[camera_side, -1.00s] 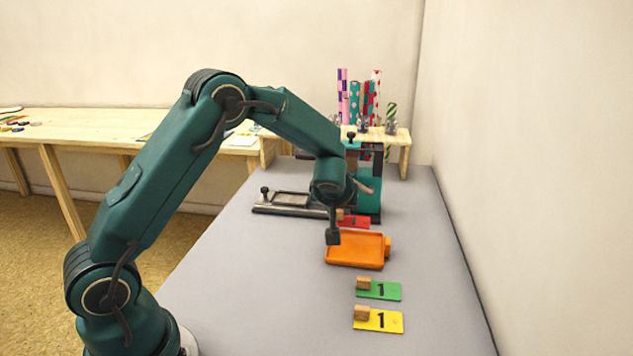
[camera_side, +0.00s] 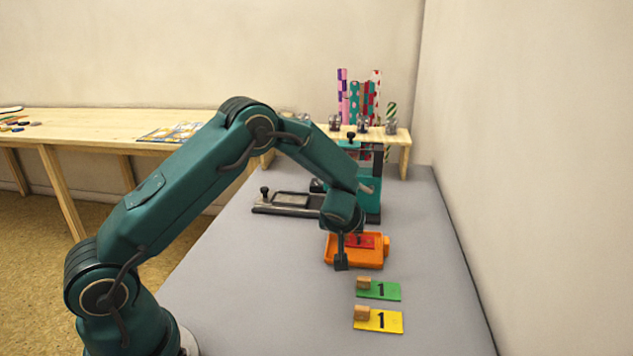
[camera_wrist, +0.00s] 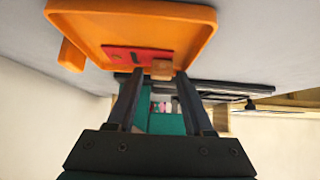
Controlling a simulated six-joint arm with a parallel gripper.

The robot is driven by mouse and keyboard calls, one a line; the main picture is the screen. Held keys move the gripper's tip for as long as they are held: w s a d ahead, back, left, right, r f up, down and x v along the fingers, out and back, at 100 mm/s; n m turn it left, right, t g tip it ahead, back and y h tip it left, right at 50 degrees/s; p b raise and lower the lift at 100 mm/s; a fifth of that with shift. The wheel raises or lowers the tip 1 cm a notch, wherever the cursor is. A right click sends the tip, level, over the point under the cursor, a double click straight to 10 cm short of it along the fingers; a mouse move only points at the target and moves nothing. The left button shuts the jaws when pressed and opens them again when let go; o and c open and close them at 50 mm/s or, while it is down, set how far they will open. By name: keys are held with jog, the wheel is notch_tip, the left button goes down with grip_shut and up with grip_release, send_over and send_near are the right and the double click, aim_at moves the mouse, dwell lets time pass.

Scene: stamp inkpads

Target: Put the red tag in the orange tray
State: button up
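The red tag (camera_side: 367,240) with a dark number and a small wooden block shows over the orange tray (camera_side: 357,263), within its outline. In the wrist view, the red tag (camera_wrist: 132,56) has its block between my fingertips, and the orange tray (camera_wrist: 180,12) lies behind it. My gripper (camera_side: 341,264) points down at the tray's left part, low beside the tag. My gripper (camera_wrist: 160,74) appears shut on the tag's block. I cannot tell whether the tag touches the tray floor.
A green tag (camera_side: 385,291) and a yellow tag (camera_side: 385,322) lie in front of the tray. A dark metal fixture (camera_side: 285,203) and a teal stand (camera_side: 366,195) are behind it. The grey table (camera_side: 270,300) is clear at the front left.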

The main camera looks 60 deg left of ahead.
jog(key=shift+r, duration=0.1)
jog(key=shift+r, duration=0.15)
jog(key=v, duration=1.2)
jog(key=s+d+r+m+h, duration=0.2)
jog(key=s+m, duration=0.1)
jog(key=s, duration=0.4)
jog(key=s+d+r+m+h, duration=0.1)
jog(key=s+d+m+h, duration=0.1)
jog(key=s, duration=0.4)
jog(key=s+d+r+m+h, duration=0.2)
jog(key=s+d+m, duration=0.1)
jog(key=s, duration=0.4)
jog(key=shift+s+d+r+m+g, duration=0.3)
jog(key=shift+s+r+m+g, duration=0.1)
jog(key=shift+m, duration=0.1)
